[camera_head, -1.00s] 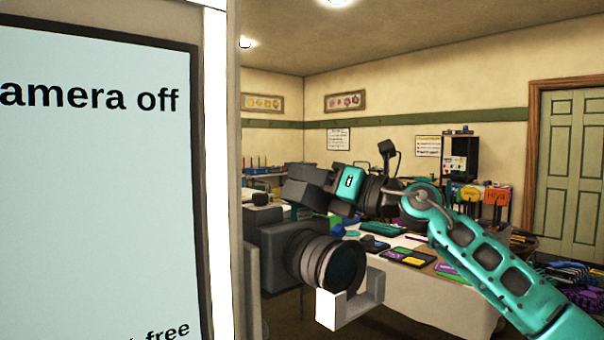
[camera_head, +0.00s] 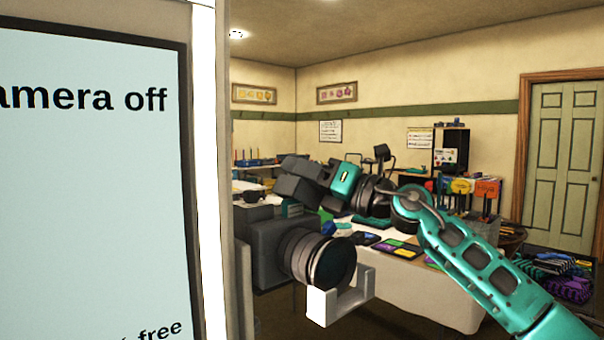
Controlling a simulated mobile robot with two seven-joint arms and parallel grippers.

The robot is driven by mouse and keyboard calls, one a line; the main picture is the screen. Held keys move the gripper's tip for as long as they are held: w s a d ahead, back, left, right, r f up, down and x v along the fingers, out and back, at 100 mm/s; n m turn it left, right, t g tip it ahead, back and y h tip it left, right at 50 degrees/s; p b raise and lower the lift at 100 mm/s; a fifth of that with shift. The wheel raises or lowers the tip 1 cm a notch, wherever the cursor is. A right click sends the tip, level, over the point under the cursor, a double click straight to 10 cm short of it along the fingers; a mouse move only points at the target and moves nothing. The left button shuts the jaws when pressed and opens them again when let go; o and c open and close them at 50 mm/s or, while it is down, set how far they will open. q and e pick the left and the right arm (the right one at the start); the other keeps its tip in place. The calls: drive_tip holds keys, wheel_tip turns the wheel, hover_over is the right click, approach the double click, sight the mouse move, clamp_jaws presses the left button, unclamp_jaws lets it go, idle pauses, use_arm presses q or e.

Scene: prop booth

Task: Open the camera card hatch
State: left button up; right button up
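A dark grey camera (camera_head: 266,248) with a large round lens (camera_head: 322,262) stands close in front, partly hidden behind the panel at its left. A light grey U-shaped bracket (camera_head: 345,303) sits below the lens. No card hatch can be made out on the camera's visible side. My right arm comes in from the right, and its dark gripper (camera_head: 292,178) points left, above and seemingly beyond the camera body. Its fingers overlap in this view, so their gap is unclear. I see nothing held in it. My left gripper is out of view.
A big light panel (camera_head: 90,190) reading "amera off" fills the left side and blocks the view there. Behind the camera, a white table (camera_head: 425,295) carries several flat coloured items. A shelf, signs and a green door (camera_head: 562,165) stand farther back.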

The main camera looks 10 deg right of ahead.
drive_tip(key=shift+o, duration=0.3)
drive_tip(key=b+v, duration=0.2)
drive_tip(key=v, duration=1.1)
